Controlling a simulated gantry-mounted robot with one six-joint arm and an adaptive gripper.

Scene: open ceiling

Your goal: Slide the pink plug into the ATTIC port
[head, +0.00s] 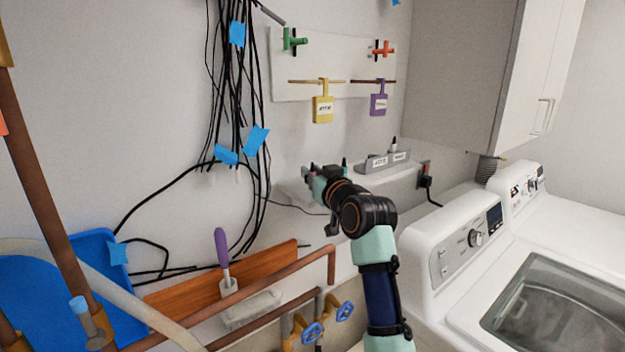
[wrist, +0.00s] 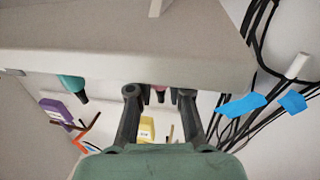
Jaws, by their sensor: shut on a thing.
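My gripper (head: 318,180) is at the left part of the pale wall shelf, with its fingers at the shelf edge. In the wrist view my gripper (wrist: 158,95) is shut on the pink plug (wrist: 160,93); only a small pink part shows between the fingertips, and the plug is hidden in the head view. The grey port block (head: 375,165) sits on the shelf to the right, apart from my gripper. Its left label (head: 380,161) appears to read ATTIC; the right label (head: 399,156) is too small to read. The port openings cannot be made out.
A teal plug (head: 344,165) stands on the shelf (head: 408,177) between gripper and block; it also shows in the wrist view (wrist: 72,84). Yellow (head: 323,110) and purple (head: 378,105) tags hang above. Black cables (head: 258,195) hang left. A washer (head: 460,245) stands below right.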

